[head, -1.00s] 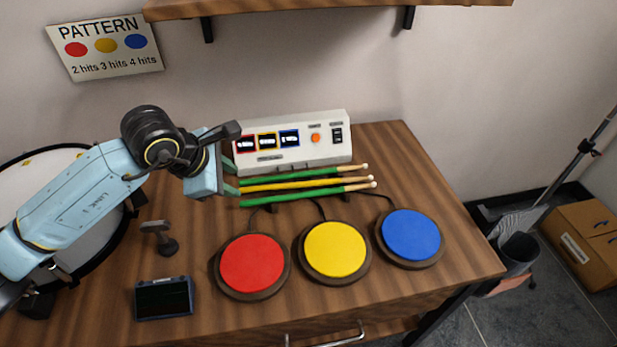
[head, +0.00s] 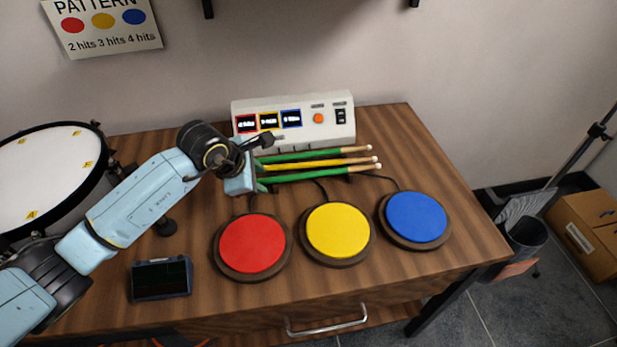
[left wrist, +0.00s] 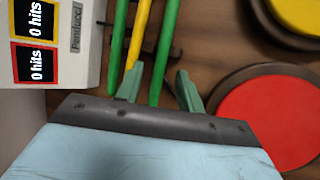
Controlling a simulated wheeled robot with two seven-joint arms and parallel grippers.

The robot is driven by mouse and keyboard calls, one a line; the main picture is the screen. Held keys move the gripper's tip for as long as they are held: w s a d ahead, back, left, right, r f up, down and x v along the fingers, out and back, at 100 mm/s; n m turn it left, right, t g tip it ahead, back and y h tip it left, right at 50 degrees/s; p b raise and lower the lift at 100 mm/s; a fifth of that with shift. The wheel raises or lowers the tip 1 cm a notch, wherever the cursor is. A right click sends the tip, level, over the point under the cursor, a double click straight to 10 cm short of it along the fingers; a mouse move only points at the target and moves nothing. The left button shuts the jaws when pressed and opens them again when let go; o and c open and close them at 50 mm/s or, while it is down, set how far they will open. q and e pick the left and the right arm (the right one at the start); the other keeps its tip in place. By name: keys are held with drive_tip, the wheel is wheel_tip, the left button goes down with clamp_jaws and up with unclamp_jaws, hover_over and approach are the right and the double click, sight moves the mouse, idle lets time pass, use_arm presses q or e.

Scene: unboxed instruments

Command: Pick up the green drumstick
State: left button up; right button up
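Two green drumsticks lie side by side on the table with a yellow drumstick (head: 318,165) between them. The far green drumstick (head: 305,155) is by the white box; the near green drumstick (head: 318,175) is closer to the pads. My left gripper (head: 262,175) is at the left ends of the sticks. In the left wrist view its two green fingers (left wrist: 158,88) are apart, and the near green drumstick (left wrist: 166,45) runs into the gap between them. I cannot tell whether the fingers touch it. My right gripper is not in view.
A white counter box (head: 295,120) stands behind the sticks. Red (head: 252,243), yellow (head: 338,230) and blue (head: 416,217) pads lie in front. A dark small screen (head: 161,279) and a drum (head: 50,180) are at the left. The table's right end is clear.

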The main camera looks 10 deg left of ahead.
use_arm(q)
drive_tip(key=shift+w+f, duration=0.15)
clamp_jaws()
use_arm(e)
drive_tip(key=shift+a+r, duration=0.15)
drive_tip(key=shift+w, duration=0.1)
